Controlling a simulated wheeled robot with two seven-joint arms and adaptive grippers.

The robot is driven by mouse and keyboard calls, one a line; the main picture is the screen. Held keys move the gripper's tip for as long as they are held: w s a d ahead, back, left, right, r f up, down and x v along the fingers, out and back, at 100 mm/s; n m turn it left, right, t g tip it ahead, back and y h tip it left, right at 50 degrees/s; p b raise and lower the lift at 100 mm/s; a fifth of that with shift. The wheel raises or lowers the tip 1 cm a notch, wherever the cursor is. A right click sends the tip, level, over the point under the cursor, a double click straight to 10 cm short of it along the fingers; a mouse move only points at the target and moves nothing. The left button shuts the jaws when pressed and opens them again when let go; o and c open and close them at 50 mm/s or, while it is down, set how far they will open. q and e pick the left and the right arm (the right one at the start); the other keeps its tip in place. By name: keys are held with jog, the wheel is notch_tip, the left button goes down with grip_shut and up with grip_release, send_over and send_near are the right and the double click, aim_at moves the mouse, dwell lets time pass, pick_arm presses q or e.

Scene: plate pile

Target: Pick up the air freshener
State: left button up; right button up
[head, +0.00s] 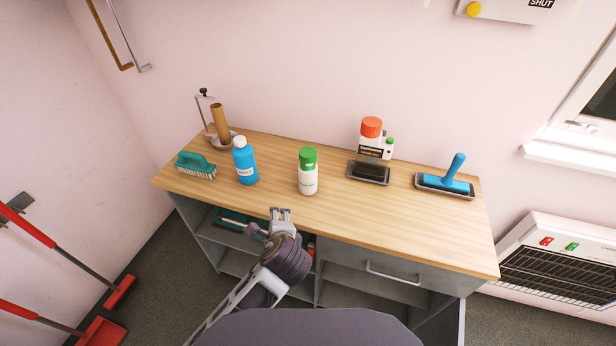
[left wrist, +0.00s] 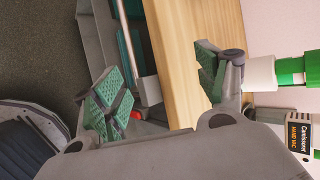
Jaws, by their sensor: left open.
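A white bottle with a green cap (head: 307,175), which looks like the air freshener, stands upright on the front middle of the wooden worktop; its label is too small to read. In the left wrist view a white and green bottle (left wrist: 262,73) shows at the right, beyond one finger and partly cut off. My left gripper (head: 280,213) is open and empty at the worktop's front edge, nearer to me than the bottle and a little left of it, apart from it. My right gripper is not in view.
On the worktop (head: 400,220), a blue bottle (head: 244,164) and a teal brush (head: 196,165) stand left. A white device with an orange top (head: 371,127) and a blue-handled tool (head: 450,178) stand right. A tube on a stand (head: 220,122) is at the back left.

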pick_arm(q)
jog(key=w+d+r+m+t, duration=0.3)
jog(key=d+r+m, duration=0.1)
jog(key=d+m, duration=0.15)
jog(key=m+t, duration=0.5)
jog(key=m, duration=0.5)
send_near(309, 166)
jog(key=s, duration=0.2)
jog(key=shift+w+f, duration=0.1)
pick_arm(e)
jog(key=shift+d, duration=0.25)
pick_arm(q)
jog(key=shift+a, duration=0.1)
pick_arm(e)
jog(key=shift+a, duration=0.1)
pick_arm(q)
jog(key=w, duration=0.5)
jog(key=w+a, duration=0.1)
jog(key=w, duration=0.2)
jog(key=shift+w+p, duration=0.3)
jog(key=shift+p, duration=0.05)
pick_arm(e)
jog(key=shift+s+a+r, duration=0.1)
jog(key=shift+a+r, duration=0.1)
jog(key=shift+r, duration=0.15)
